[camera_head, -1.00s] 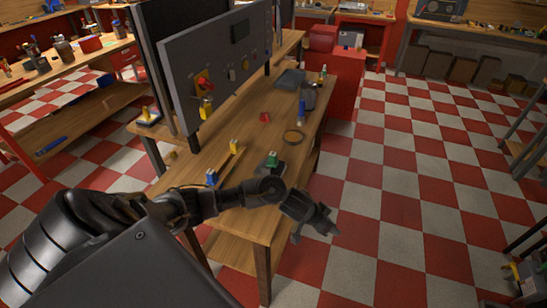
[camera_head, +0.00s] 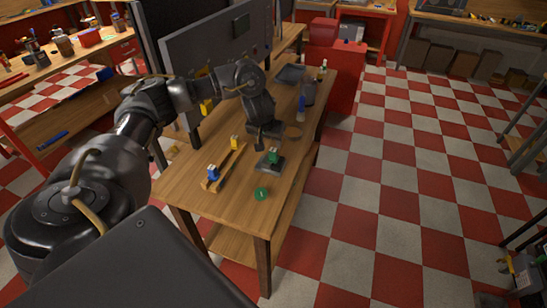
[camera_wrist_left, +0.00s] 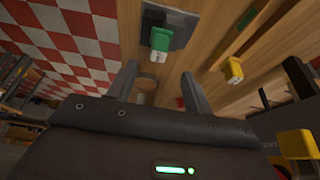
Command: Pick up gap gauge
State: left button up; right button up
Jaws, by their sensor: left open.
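I cannot tell for sure which item is the gap gauge. A green block (camera_head: 274,155) stands on a dark plate (camera_head: 264,167) on the bench; the block also shows in the left wrist view (camera_wrist_left: 160,40). A yellow block (camera_head: 235,142) and a blue block (camera_head: 212,172) stand by a wooden strip (camera_head: 225,172); the yellow one shows in the wrist view (camera_wrist_left: 233,70). My left gripper (camera_head: 263,136) points down over the bench, just beyond the green block. Its fingers (camera_wrist_left: 158,86) are open with nothing gripped. A round disc (camera_head: 294,132) lies beside it, partly hidden. My right gripper is not in view.
A blue-handled item (camera_head: 301,104) and a grey tray (camera_head: 291,74) are farther back. A tall grey panel (camera_head: 215,55) stands along the bench's left side.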

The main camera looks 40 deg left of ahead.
aim_at(273, 149)
pick_arm(q)
jog(key=x, duration=0.3)
jog(key=shift+p, duration=0.3)
jog(key=shift+w+f, duration=0.2)
jog(key=shift+f, duration=0.25)
jog(key=p+x, duration=0.1)
jog(key=x, duration=0.3)
jog(key=shift+w+f, duration=0.15)
jog(key=c, duration=1)
jog(key=shift+c, duration=0.4)
